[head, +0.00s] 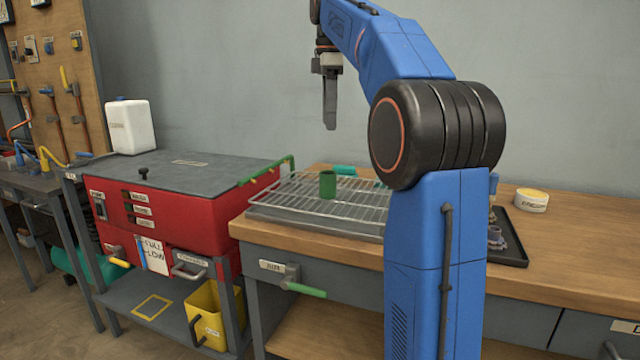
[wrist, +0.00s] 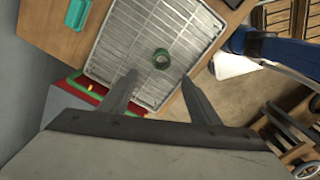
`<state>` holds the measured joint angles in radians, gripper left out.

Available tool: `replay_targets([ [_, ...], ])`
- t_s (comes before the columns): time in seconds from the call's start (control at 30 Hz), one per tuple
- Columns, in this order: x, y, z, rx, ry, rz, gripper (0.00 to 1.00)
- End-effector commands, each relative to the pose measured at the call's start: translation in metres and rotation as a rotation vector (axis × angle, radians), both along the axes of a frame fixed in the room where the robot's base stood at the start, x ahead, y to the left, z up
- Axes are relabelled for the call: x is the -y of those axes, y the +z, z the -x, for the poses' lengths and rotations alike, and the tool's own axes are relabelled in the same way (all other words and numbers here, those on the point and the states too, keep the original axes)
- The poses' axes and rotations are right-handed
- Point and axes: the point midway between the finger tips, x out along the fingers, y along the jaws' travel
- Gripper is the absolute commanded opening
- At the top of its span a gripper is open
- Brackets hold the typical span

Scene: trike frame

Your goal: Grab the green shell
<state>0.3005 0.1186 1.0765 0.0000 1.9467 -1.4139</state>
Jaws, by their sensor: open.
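The green shell (head: 328,184) is a short green cylinder standing upright on a wire rack (head: 290,207) on the wooden bench. In the wrist view the shell (wrist: 162,58) shows from above as a green ring with an open top. My gripper (head: 330,118) hangs pointing down, well above the rack and apart from the shell. In the wrist view its two fingers (wrist: 160,80) are spread with nothing between them, and the shell appears just beyond the gap between their tips.
A teal object (head: 344,170) lies behind the shell. A red cabinet (head: 165,215) with a green-handled rail (head: 268,170) stands to the left. A dark tray (head: 508,240) with small parts and a round tin (head: 531,200) sit to the right. The air above the rack looks clear.

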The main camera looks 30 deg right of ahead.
Motion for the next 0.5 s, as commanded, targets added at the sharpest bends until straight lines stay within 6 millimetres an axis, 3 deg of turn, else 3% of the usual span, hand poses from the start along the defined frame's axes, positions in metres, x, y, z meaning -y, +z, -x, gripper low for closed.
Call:
replay_targets([
  [0.5, -0.001, -0.085, 0.001, -0.002, -0.001, -0.001, 0.57],
])
